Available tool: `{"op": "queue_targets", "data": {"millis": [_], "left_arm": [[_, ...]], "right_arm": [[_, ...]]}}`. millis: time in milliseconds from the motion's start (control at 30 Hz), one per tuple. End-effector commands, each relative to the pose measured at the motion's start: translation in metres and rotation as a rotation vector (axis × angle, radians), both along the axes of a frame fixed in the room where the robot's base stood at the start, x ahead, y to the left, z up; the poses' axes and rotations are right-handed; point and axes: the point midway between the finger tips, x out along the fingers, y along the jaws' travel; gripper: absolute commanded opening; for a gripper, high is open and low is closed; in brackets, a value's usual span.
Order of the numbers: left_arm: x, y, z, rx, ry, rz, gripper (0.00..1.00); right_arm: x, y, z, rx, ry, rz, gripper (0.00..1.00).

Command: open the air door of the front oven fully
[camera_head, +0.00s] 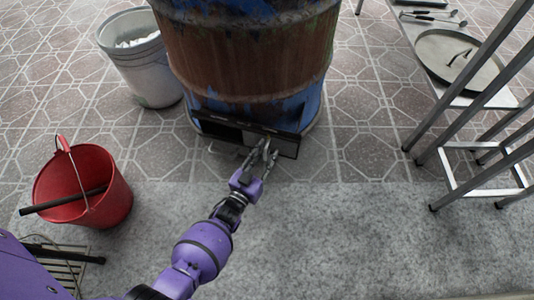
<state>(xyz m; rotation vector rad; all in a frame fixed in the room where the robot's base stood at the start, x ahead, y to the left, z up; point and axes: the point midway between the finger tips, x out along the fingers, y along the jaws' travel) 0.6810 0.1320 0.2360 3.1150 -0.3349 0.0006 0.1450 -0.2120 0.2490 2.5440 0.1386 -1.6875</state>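The front oven (250,55) is a rusty blue and brown barrel standing on the tiled floor. Low on its front is a dark, wide frame with the air door (287,146). The left part of the frame shows a lighter recess, and the right part shows a dark panel. My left gripper (267,152) reaches up from below and is right in front of the frame, right of its middle. Its fingers overlap the door area, so I cannot tell whether they touch it or hold a part of it. My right gripper is not in view.
A red bucket (110,197) with a dark rod stands at the left. A white bucket (146,72) stands beside the barrel. A metal-legged table (404,19) holding a round lid (436,60) is at the right. The grey slab (350,240) in front is clear on the right.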

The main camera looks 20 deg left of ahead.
Motion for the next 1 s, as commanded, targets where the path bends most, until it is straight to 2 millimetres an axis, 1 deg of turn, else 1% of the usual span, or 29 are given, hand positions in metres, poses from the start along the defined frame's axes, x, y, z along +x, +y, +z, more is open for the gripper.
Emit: {"op": "queue_targets", "data": {"millis": [167, 400, 533, 700, 1000], "left_arm": [[-0.029, 0.007, -0.002, 0.001, 0.004, 0.001, 0.28], [-0.08, 0.017, -0.002, 0.001, 0.004, 0.0, 0.28], [-0.099, 0.021, -0.001, 0.001, 0.003, -0.001, 0.28], [-0.112, 0.023, -0.001, 0.0, 0.002, -0.002, 0.28], [-0.114, 0.024, -0.001, 0.0, 0.002, -0.002, 0.28]], "right_arm": [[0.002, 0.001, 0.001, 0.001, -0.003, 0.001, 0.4], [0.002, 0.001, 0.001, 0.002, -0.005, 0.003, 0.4], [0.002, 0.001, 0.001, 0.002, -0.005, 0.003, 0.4], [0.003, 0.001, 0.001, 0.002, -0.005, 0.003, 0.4], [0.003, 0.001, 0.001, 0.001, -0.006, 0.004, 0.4]]}}
